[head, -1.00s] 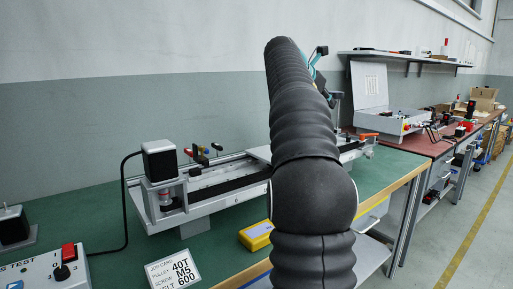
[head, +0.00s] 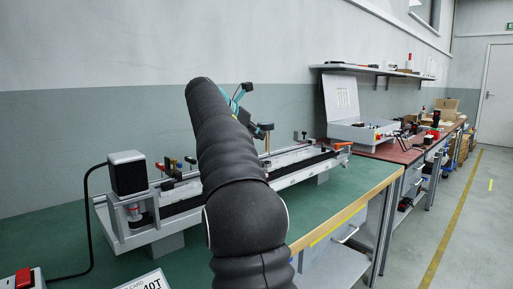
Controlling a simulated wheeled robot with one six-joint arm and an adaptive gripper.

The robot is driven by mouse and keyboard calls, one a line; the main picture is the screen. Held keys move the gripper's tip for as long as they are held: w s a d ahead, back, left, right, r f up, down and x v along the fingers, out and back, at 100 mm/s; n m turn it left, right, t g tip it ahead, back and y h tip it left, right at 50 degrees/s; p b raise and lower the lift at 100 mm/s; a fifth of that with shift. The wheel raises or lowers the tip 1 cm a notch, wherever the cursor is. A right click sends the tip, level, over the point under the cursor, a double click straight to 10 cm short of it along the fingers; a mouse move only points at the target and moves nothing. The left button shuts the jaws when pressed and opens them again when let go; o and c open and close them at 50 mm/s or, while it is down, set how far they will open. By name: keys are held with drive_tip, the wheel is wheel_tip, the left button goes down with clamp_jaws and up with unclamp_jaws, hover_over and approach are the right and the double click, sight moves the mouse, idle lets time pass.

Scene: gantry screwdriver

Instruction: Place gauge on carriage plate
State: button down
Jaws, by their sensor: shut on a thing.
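My gripper (head: 262,128) shows only in part, small and dark, past the teal end of my arm and over the linear rail unit. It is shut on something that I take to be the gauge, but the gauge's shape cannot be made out. The long pale rail unit (head: 318,160) lies on the green bench, with a black-topped motor (head: 127,173) at its left end. My thick black arm covers the middle of the rail, and I cannot pick out the carriage plate. Whether the held thing touches anything cannot be told.
The green bench top (head: 326,194) is clear in front of the rail's right half. Small clamps with red handles (head: 190,160) stand on the rail's left part. A white job card (head: 144,284) and a red switch (head: 24,278) are at lower left. An open grey case (head: 352,128) stands farther right.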

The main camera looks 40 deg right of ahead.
wheel_tip(320, 180, down, 4)
drive_tip(key=shift+r+b, duration=0.15)
drive_tip(key=shift+b, duration=0.65)
drive_tip(key=c, duration=1.2)
unclamp_jaws()
drive_tip(key=shift+a+r, duration=0.15)
drive_tip(key=p+v, duration=0.2)
drive_tip(key=v, duration=0.9)
drive_tip(key=shift+a+r, duration=0.2)
drive_tip(key=shift+a, duration=0.05)
